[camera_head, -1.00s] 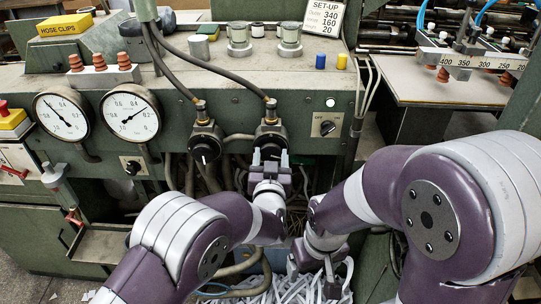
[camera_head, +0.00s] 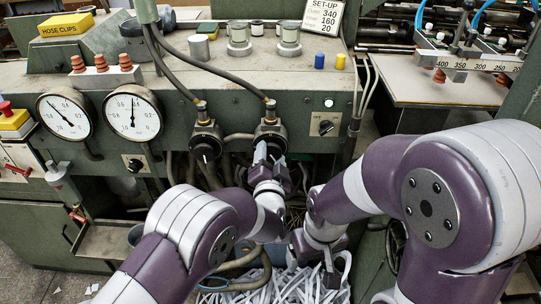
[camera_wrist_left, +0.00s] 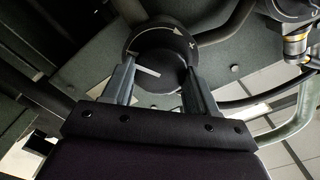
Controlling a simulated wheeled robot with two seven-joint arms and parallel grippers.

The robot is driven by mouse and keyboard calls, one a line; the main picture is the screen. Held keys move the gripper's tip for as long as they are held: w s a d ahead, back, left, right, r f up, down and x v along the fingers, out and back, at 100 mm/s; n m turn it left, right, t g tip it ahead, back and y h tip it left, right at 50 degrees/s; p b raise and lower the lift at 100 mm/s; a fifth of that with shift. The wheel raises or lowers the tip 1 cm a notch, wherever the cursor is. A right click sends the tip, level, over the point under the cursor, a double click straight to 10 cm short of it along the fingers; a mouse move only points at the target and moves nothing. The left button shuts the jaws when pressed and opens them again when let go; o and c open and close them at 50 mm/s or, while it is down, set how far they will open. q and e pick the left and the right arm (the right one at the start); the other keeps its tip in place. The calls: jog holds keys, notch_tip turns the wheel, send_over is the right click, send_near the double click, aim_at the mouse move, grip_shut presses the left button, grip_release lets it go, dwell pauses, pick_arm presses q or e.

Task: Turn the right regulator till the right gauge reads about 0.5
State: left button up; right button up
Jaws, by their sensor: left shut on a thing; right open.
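The right regulator (camera_head: 270,134) is a black round knob on the green panel, with a hose running up from it. My left gripper (camera_head: 266,157) is shut on this knob from below. In the left wrist view, my left gripper's fingers (camera_wrist_left: 152,82) are on either side of the knob (camera_wrist_left: 160,52), which has a pale pointer line and a curved arrow with a plus sign. The right gauge (camera_head: 131,113) is a white dial; its needle points almost straight up, near mid-scale. My right gripper (camera_head: 331,278) is open and low over paper strips, its fingertips poorly visible.
The left gauge (camera_head: 64,114) and left regulator (camera_head: 206,145) are on the same panel. A black switch (camera_head: 325,124) is right of the held knob. Shredded paper (camera_head: 275,290) fills the space below. Hoses hang close around the regulators.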

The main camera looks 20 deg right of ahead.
pick_arm(q)
jog(key=shift+r, duration=0.15)
dwell(0.4)
jog(key=o, duration=1.1)
jog(key=shift+c, duration=0.2)
jog(key=shift+w, duration=0.1)
jog(key=b+v, duration=0.1)
jog(key=v, duration=1.1)
jog(key=shift+s, duration=0.4)
jog(key=shift+a, duration=0.1)
